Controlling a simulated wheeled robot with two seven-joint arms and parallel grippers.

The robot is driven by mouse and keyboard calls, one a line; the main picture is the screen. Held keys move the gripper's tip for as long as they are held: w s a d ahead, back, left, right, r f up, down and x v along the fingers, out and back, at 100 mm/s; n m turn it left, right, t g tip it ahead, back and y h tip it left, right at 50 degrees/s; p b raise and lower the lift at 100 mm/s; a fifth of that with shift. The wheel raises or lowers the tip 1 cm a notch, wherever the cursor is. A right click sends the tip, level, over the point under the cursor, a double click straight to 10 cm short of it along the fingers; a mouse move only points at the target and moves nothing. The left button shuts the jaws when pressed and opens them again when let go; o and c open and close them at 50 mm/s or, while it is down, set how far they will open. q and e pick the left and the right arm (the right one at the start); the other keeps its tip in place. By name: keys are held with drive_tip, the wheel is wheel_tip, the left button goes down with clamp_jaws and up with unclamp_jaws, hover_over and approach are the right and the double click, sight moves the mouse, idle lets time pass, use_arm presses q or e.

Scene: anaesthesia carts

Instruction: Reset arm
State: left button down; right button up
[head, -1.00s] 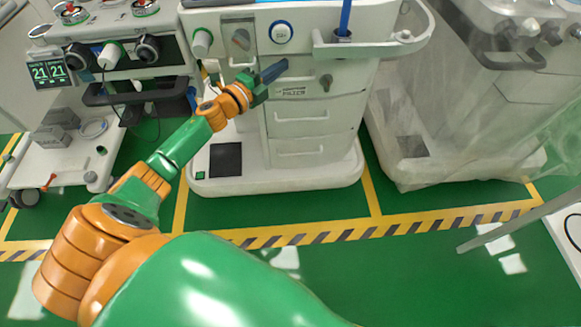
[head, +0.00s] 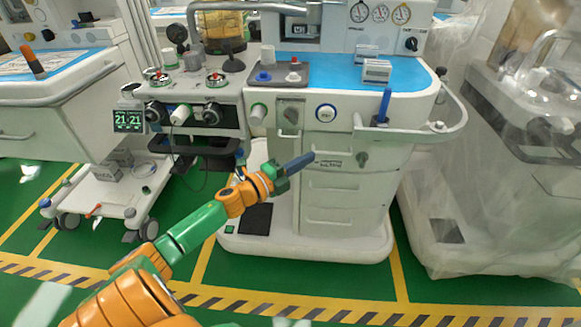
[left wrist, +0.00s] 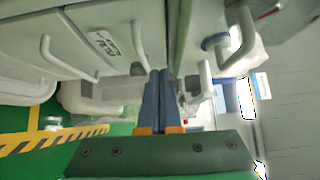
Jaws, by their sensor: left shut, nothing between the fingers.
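My left arm, green and orange, comes in from the lower left in the head view. Its left gripper (head: 299,163) is shut and empty, with dark blue-grey fingers. It stands before the drawer front of the middle anaesthesia cart (head: 340,215), near the labelled upper drawer. I cannot tell whether the fingertips touch the cart. In the left wrist view the two fingers of the gripper (left wrist: 161,75) lie together, with nothing between them, and drawer fronts with white handles (left wrist: 68,58) are beside them. My right gripper is not in view.
A blue worktop (head: 345,76) tops the middle cart, with a blue stick-like item (head: 384,104) in a side holder. A monitor cart (head: 108,190) stands left, and a plastic-covered cart (head: 500,180) stands right. Green floor with yellow striped tape (head: 420,318) is open in front.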

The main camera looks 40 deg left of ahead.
use_arm(q)
drive_tip(key=s+a+f+n+g+y, duration=0.15)
drive_tip(key=s+f+n, duration=0.3)
drive_tip(key=f, duration=0.45)
drive_tip(key=s+f+n+g+y, duration=0.2)
drive_tip(key=s+f+n+g, duration=0.15)
drive_tip(key=s+f, duration=0.4)
drive_tip(key=s+a+f+n+g+y, duration=0.15)
drive_tip(key=s+f+n, duration=0.25)
drive_tip(key=f, duration=0.7)
drive_tip(key=s+d+f+n+g, duration=0.3)
drive_tip(key=s+d+f+g, duration=0.25)
drive_tip(key=s+f, duration=0.4)
drive_tip(key=s+d+f+n+g+h+p, duration=0.1)
drive_tip(key=s+d+f+n+g+p, duration=0.1)
drive_tip(key=s+d, duration=0.45)
drive_tip(key=s+d+f+n+g+p, duration=0.1)
drive_tip(key=s+d+g, duration=0.15)
drive_tip(key=s, duration=0.65)
wheel_tip(320, 180, up, 19)
drive_tip(key=d+p, duration=0.1)
drive_tip(key=p, duration=1.8)
drive_tip(key=shift+d+r+h+p, duration=0.2)
drive_tip(key=shift+h+p, duration=0.1)
drive_tip(key=shift+p, duration=0.1)
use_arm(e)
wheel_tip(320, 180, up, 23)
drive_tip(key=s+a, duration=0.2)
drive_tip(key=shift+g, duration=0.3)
